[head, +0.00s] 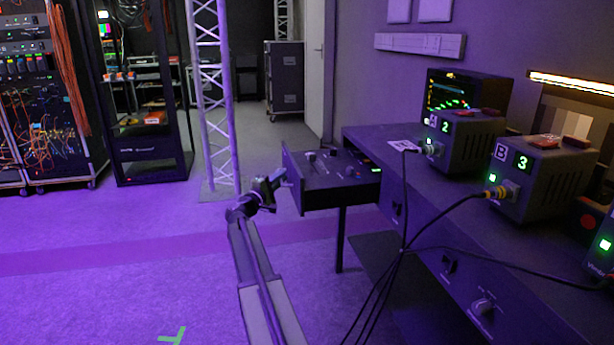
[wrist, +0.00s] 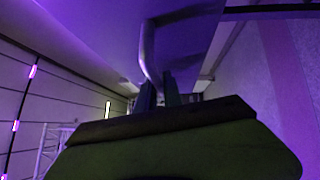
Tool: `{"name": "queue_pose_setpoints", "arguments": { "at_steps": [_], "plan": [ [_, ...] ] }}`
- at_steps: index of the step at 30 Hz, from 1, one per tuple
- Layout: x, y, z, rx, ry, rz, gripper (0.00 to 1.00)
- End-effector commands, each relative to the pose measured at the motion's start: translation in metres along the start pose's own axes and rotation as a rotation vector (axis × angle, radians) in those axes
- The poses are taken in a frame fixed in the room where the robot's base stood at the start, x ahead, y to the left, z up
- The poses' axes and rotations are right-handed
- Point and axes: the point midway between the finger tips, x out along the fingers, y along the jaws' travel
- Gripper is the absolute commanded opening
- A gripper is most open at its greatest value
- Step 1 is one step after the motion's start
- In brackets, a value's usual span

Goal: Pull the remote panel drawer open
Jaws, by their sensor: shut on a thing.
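The remote panel drawer (head: 335,186) stands out from the left end of the long desk (head: 440,225), with small knobs and controls showing on its top. Its front face is on the left side. My gripper (head: 278,182) is at that front face, shut on the drawer handle. In the wrist view the bent bar handle (wrist: 150,52) runs down between the two fingers of my gripper (wrist: 160,92), against the purple-lit drawer front (wrist: 100,35). The exact grip on the bar is partly hidden by the fingers.
Camera control boxes marked 2 (head: 466,140) and 3 (head: 540,175) stand on the desk, with black cables (head: 403,225) hanging over its front. A truss column (head: 215,100) and equipment racks (head: 145,100) stand behind.

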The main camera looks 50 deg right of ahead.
Motion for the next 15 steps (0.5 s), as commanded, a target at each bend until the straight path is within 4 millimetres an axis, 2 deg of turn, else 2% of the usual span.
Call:
{"name": "queue_pose_setpoints", "arguments": {
  "at_steps": [1, 6, 15],
  "plan": [
    [-0.010, 0.002, -0.012, 0.002, 0.003, -0.002, 0.00],
    [-0.035, 0.009, -0.037, 0.001, 0.002, -0.001, 0.00],
    [-0.056, 0.015, -0.057, 0.001, 0.001, -0.001, 0.00]
  ]
}}
